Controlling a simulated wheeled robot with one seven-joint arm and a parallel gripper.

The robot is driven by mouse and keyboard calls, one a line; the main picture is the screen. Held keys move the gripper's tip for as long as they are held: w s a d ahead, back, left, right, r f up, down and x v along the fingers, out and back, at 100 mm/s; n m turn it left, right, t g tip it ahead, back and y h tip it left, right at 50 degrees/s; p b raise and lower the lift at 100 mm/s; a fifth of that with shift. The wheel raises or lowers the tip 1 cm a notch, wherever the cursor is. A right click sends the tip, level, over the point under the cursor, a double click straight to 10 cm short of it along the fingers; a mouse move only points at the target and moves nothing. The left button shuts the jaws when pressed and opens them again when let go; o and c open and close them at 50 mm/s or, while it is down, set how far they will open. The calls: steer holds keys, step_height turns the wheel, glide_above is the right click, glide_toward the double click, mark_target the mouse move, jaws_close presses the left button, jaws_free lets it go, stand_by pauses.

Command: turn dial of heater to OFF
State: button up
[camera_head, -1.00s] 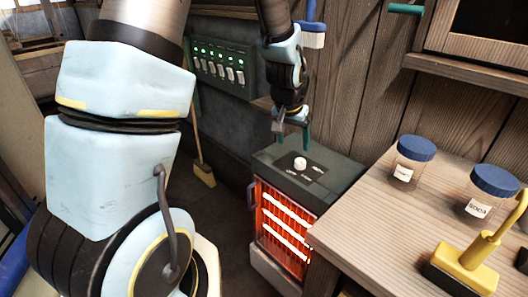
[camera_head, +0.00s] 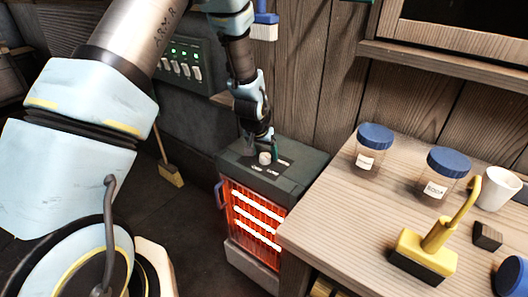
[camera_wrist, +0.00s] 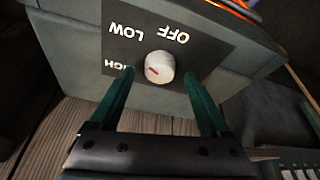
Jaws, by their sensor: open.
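The heater (camera_head: 310,163) is a dark grey box with a glowing orange front, standing left of the workbench. Its white round dial (camera_head: 265,158) is on the top and also shows in the wrist view (camera_wrist: 159,67). The dial's red mark points left, towards the HIGH label (camera_wrist: 117,66). The LOW label (camera_wrist: 127,30) and the OFF label (camera_wrist: 168,35) are printed around the dial. My gripper (camera_head: 262,146) is just above the heater top. In the wrist view its open green fingers (camera_wrist: 159,74) stand on either side of the dial, with gaps to it.
The wooden workbench (camera_head: 320,235) is close to the heater's right side. It bears jars with blue lids (camera_head: 375,138), a yellow-handled tool (camera_head: 425,255) and a white cup (camera_head: 497,188). A switch panel (camera_head: 185,62) and plank wall are behind. A broom (camera_head: 170,174) stands at left.

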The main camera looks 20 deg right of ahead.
steer(key=shift+w+d+f, duration=0.15)
steer(key=shift+d+f, duration=0.05)
steer(key=shift+f, duration=0.45)
steer(key=shift+c, duration=0.2)
jaws_close()
